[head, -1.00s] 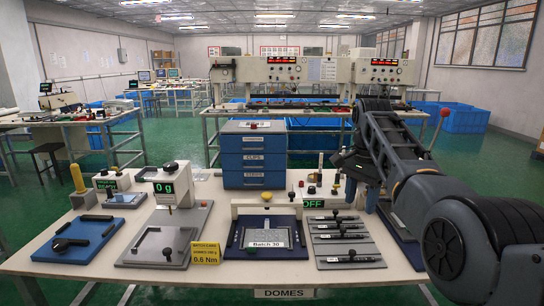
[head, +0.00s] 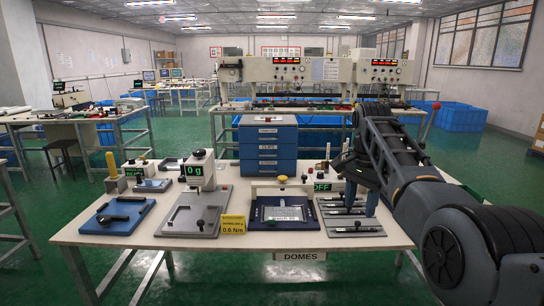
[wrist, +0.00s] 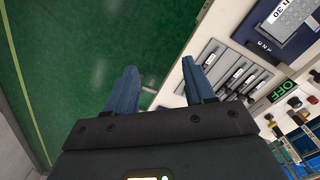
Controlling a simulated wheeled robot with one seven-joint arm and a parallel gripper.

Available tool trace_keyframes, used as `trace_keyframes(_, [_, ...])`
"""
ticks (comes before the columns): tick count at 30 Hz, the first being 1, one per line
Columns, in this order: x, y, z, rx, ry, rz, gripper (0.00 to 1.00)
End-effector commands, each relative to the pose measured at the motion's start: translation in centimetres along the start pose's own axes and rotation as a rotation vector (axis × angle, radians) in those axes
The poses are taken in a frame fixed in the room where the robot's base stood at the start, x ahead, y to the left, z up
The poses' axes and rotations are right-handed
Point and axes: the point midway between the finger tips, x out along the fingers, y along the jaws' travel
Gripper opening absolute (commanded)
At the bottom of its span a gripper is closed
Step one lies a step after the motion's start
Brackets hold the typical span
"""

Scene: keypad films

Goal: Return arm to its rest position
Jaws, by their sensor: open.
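My gripper (wrist: 165,88) is open in the wrist view, its two blue fingers apart with nothing between them. The green floor and the table's edge lie beyond the fingers. In the head view my arm comes in from the right, and my gripper (head: 362,190) hangs at the table's right side, pointing down, close to the grey slotted tray. The fingertips are hard to make out there. I cannot tell how high it is above the table.
The white table (head: 150,240) holds a blue drawer unit (head: 268,150), a blue fixture with a keypad panel (head: 284,213), a grey slotted tray (head: 350,228), a scale reading 0 g (head: 199,170), a yellow card (head: 233,224) and a blue tray (head: 118,215). Green floor lies in front.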

Motion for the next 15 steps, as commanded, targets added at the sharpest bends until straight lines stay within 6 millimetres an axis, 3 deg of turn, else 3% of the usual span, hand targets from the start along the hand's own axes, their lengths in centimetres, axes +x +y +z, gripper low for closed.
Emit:
trace_keyframes(8, [3.5, 0.4, 0.0, -0.022, 0.022, -0.023, 0.54])
trace_keyframes(15, [8.4, 1.2, 0.2, -0.055, 0.058, -0.058, 0.54])
